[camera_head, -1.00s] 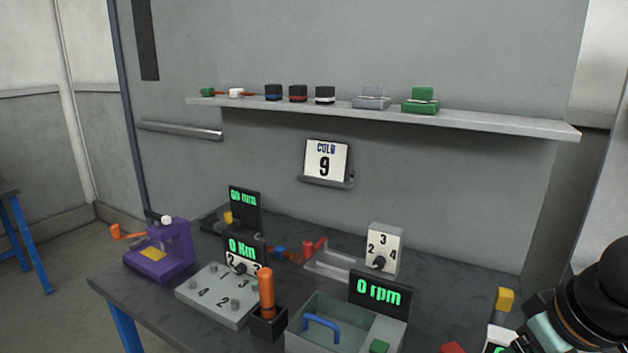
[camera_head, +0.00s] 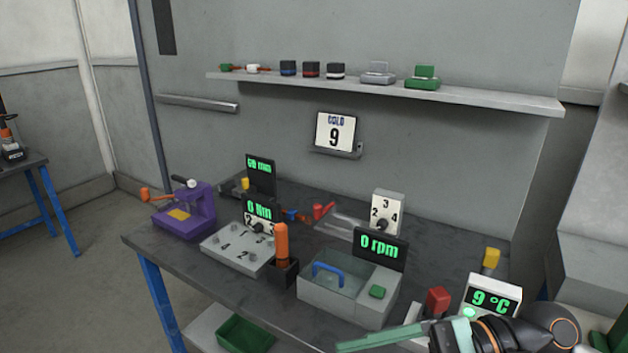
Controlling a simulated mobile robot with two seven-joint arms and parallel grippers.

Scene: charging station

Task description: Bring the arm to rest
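My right arm comes in at the lower right. Its gripper (camera_head: 385,338) points left, in front of the table's front edge. The pale green fingers show nearly edge-on, so I cannot tell whether they are open or shut. No held thing shows at them. My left arm and gripper are not in view.
The dark table (camera_head: 445,245) holds a purple device (camera_head: 186,212), a numbered grey block (camera_head: 236,250), a box with a blue handle (camera_head: 330,285), a red-topped device (camera_head: 437,300) and a 9 °C display (camera_head: 491,300). A green bin (camera_head: 245,335) sits below.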

